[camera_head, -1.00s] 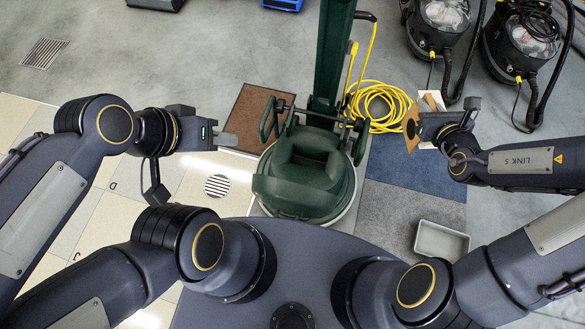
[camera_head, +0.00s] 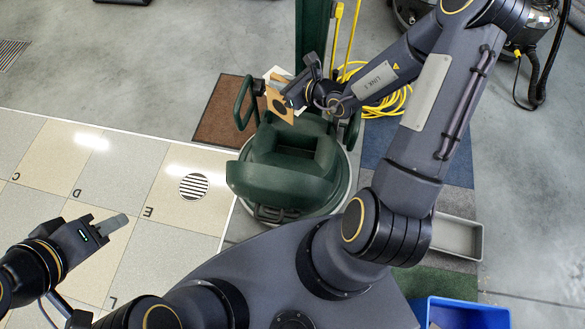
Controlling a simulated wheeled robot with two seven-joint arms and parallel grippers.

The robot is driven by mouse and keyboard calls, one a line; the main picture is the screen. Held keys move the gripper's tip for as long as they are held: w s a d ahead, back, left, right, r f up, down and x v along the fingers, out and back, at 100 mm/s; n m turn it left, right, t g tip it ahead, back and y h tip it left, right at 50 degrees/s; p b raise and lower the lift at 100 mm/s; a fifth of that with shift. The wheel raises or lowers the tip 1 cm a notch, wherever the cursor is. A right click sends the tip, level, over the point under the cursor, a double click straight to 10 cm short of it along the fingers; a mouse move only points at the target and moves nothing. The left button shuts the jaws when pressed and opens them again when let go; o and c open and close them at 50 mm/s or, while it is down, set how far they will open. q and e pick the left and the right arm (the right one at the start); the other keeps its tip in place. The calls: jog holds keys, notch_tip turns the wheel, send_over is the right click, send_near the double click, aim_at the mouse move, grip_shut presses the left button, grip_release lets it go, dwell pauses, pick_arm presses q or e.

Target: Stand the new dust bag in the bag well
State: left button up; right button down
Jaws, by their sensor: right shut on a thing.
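The bag's lower part is hard to make out. The recess in the green housing (camera_head: 284,156), which looks like the bag well, lies below and in front of the bag, apart from it. My left gripper (camera_head: 112,224) is over the tiles at the left, clear of the machine; its jaw gap is not clear.
The machine's green column (camera_head: 312,35) and looped handle (camera_head: 243,104) stand close to the bag. A yellow cord (camera_head: 391,103) lies behind my right arm. A grey tray (camera_head: 456,237) and a blue crate (camera_head: 465,314) are at the right. The tiled floor at left is open.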

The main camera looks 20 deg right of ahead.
notch_tip(320, 180, down, 28)
jog(key=d+n+b, duration=0.1)
jog(key=d+b, duration=0.1)
jog(key=b, duration=1.4)
jog(key=shift+w+d+y, duration=0.2)
jog(key=shift+d+y, duration=0.2)
jog(key=shift+g, duration=0.3)
jog(key=shift+f+b, duration=0.6)
jog(key=c, duration=1.4)
grip_release()
jog(key=shift+r, duration=0.1)
